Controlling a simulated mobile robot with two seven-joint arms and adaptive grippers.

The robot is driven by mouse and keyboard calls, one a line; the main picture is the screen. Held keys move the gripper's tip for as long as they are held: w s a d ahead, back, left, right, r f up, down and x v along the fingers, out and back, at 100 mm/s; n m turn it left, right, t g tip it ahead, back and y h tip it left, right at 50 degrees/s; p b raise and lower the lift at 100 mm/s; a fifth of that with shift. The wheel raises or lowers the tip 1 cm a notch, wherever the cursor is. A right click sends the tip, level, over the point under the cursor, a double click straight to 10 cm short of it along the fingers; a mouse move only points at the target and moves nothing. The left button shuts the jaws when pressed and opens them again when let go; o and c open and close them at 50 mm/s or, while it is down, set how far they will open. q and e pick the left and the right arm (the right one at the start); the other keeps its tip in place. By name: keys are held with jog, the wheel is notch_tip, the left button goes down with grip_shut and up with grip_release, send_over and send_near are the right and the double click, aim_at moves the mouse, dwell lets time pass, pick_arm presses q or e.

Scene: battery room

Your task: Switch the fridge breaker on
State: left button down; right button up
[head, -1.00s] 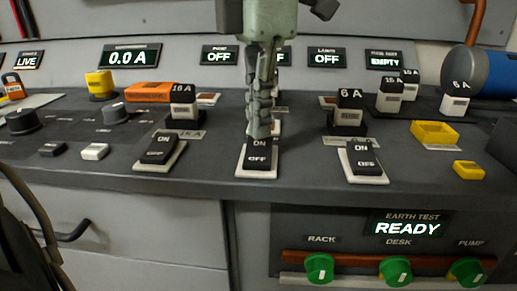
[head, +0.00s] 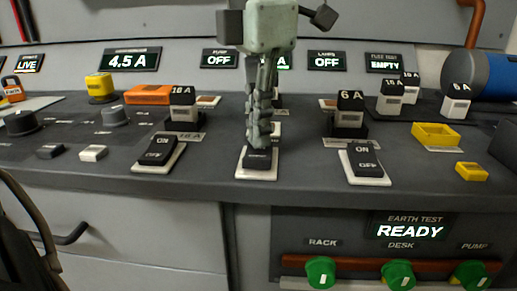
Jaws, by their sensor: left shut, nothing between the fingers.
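My left gripper (head: 257,138) is shut and empty, pointing down at the middle breaker rocker (head: 257,160) on its white plate. The fingertips are at the rocker's far end; whether they touch it I cannot tell. They hide its far end, and no ON or OFF print is readable on it. The display behind it (head: 283,62) is mostly hidden by the gripper; a lit "A" shows at its right end. The large display (head: 131,60) reads 4.5 A. My right gripper is not in view.
Similar rockers stand left (head: 158,150) and right (head: 362,158), under displays reading OFF (head: 219,59) and LAMPS OFF (head: 327,61). Fuse blocks (head: 349,112) stand behind. A yellow tray (head: 436,134) is at right. Green knobs (head: 320,271) sit below the desk edge.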

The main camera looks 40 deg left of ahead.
pick_arm(q)
notch_tip(320, 180, up, 7)
jog(key=p, duration=0.5)
dwell(0.7)
